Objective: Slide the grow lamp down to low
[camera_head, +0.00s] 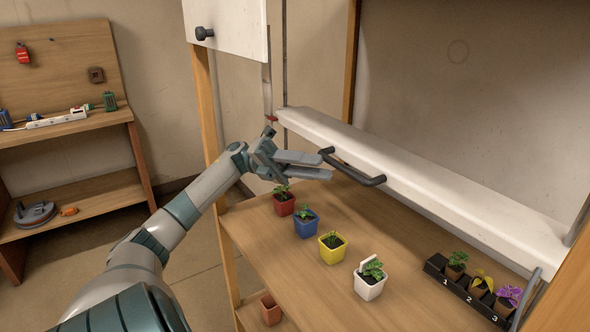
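The grow lamp (420,187) is a long white bar across the plant shelf, hanging above the shelf top between upright metal rails. A dark handle (350,170) sticks out from its front edge. My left gripper (328,167) is at the left end of the handle, with its fingers pointing right. The fingers look parted with a gap between them, and nothing shows held. I cannot tell whether a fingertip touches the handle. A small red mark (271,118) shows by the rail at the lamp's left end. My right gripper is out of view.
Red (284,206), blue (306,225), yellow (332,250) and white (370,284) plant pots stand on the wooden shelf (270,250) below. A black numbered tray (462,288) holds three plants at right. A white panel with a knob (204,33) is above. A workbench (75,125) stands at left.

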